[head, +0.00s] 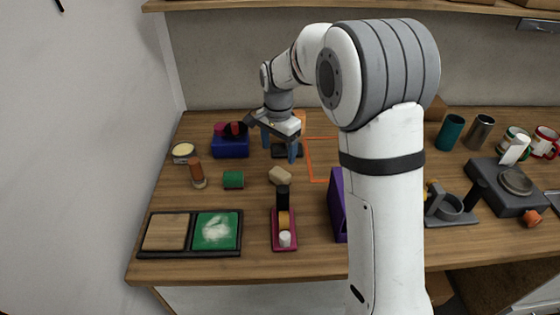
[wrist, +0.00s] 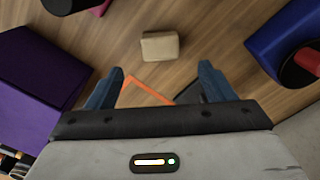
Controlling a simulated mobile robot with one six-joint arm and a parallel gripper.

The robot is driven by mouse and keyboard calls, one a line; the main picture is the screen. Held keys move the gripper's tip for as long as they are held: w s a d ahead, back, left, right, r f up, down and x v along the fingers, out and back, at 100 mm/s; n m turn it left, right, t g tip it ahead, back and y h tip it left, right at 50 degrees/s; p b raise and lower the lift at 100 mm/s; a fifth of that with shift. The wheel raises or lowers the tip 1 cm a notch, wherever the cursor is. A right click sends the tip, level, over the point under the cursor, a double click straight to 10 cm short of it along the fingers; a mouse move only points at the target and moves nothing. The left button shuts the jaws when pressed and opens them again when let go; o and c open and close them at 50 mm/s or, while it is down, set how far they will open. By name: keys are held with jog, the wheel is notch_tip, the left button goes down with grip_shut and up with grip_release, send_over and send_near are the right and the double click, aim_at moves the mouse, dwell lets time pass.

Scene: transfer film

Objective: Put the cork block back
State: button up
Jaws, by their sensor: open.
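A small beige block (head: 280,176), which looks like the cork block, lies on the wooden table. It also shows in the wrist view (wrist: 159,45), just beyond the fingertips and roughly centred between them. My gripper (head: 279,147) is open, pointing down above the table behind the block. Its blue fingers (wrist: 161,75) are apart with nothing between them. An orange square outline (head: 313,178) is on the table to the right, partly hidden by my arm.
A magenta tray (head: 275,243) with several small items stands in front of the block. A green cylinder (head: 233,180) and a blue box (head: 230,148) are to the left. A purple box (head: 338,205) stands right, partly behind my arm. A dark tray (head: 190,253) lies front left.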

jog(key=s+d+r+n+t, duration=0.1)
jog(key=s+d+r+n, duration=0.1)
jog(key=s+d+r, duration=0.35)
jog(key=s+d+r+n+t, duration=0.1)
jog(key=s+d+r+n, duration=0.15)
jog(key=s, duration=0.55)
jog(key=s+d+n, duration=0.2)
jog(key=s, duration=0.5)
jog(key=s+d+n+t, duration=0.1)
jog(key=s+d+n, duration=0.1)
jog(key=s, duration=0.5)
jog(key=shift+d+f, duration=0.25)
jog(key=shift+f, duration=0.2)
